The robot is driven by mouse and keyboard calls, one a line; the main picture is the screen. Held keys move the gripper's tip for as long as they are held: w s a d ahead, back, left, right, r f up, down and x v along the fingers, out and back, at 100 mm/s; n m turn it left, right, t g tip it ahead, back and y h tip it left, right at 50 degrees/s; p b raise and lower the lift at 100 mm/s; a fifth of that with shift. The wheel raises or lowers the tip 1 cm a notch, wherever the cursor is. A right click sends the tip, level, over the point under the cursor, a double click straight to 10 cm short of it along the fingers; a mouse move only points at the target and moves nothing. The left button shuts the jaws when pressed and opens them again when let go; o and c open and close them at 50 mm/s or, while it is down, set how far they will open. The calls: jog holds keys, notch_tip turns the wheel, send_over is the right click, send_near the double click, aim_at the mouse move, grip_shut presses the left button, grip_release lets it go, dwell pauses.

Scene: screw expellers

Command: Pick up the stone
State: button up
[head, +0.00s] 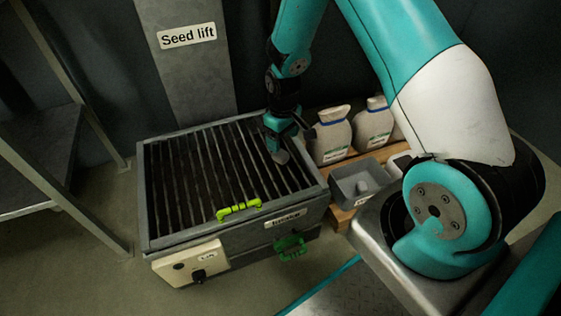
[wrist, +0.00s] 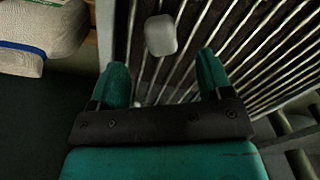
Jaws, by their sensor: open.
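The stone (wrist: 160,35) is a pale grey, rounded block. In the wrist view it lies at the top middle, on or just over the dark slatted grate. In the head view a small grey piece, which looks like the stone (head: 281,157), shows right under my gripper (head: 275,143) near the grate's right back edge. In the wrist view my gripper (wrist: 162,72) is open, its two teal fingers apart. The stone is ahead of the gap between the fingertips, not between them. I cannot tell the exact height gap.
The slatted grate (head: 200,185) tops a grey box with a green handle (head: 239,210) on it. White sacks (head: 333,135) stand on a pallet at the right, behind a grey bin (head: 345,178). A metal rack (head: 45,140) stands left. The grate's left part is clear.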

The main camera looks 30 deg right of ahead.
aim_at(281, 152)
jog(key=f+b, duration=0.1)
jog(key=f, duration=0.1)
jog(key=f+b, duration=0.1)
jog(key=f, duration=0.2)
jog(key=f+b, duration=0.2)
jog(key=shift+w+a+f, duration=0.15)
jog(key=shift+w+f, duration=0.05)
jog(key=shift+w, duration=0.15)
jog(key=shift+r, duration=0.1)
jog(key=c, duration=1.1)
jog(key=shift+r, duration=0.1)
